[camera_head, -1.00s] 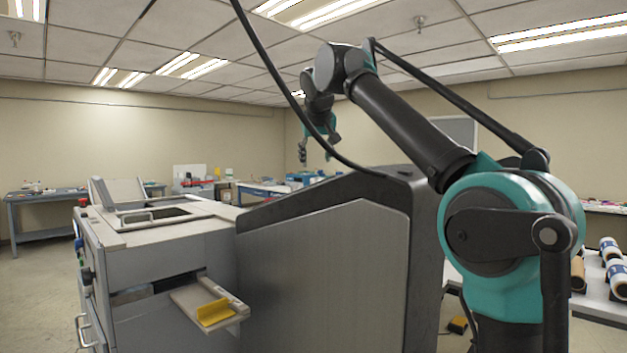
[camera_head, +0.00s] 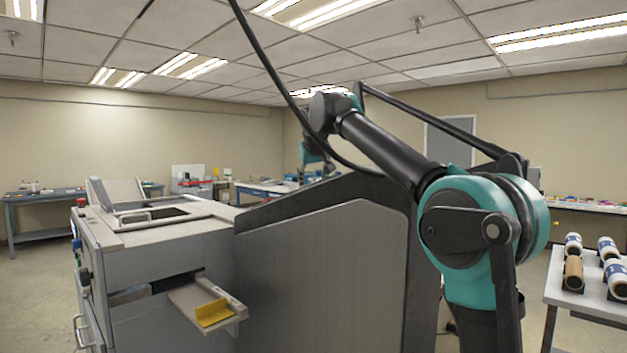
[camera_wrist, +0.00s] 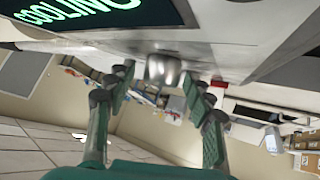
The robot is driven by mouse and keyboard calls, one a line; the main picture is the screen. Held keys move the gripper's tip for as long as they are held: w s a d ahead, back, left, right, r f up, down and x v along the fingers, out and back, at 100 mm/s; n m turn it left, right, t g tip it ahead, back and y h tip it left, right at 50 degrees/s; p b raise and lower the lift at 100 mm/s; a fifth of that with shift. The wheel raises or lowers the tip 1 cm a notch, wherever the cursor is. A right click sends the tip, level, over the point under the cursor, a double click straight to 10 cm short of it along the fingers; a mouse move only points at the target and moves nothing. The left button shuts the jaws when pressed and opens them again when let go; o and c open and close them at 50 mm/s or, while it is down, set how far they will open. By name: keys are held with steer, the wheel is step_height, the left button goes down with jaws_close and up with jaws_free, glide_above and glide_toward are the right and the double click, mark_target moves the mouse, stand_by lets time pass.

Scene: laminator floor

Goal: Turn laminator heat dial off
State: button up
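A rounded metallic knob (camera_wrist: 163,70), which looks like the dial, sticks out from a pale machine panel (camera_wrist: 215,55) in the wrist view. My gripper (camera_wrist: 158,82) is open, with one finger on each side of the knob in the picture. I cannot tell whether the fingers touch it. A dark display (camera_wrist: 95,14) with glowing green letters reading "COOLING" is at the upper left of the wrist view. In the head view my gripper is hidden behind the large grey machine housing (camera_head: 325,270). The dial's markings and setting are not visible.
A grey machine section (camera_head: 165,250) with a tray and yellow block (camera_head: 213,312) stands at the left in the head view. A table (camera_head: 590,292) with several rolls is at the right. Workbenches line the back. Open floor shows at the far left.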

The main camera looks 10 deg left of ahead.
steer(key=c, duration=1.1)
steer(key=shift+n+y, duration=0.3)
steer(key=n+g+y, duration=0.2)
steer(key=y, duration=0.1)
steer(key=shift+w+d+n, duration=0.1)
steer(key=shift+d+n, duration=0.05)
steer(key=shift+n, duration=0.25)
steer(key=shift+n+g+y, duration=1.4)
steer(key=shift+n+g, duration=0.5)
steer(key=shift+n, duration=0.1)
steer(key=o, duration=1.2)
steer(key=shift+c, duration=0.2)
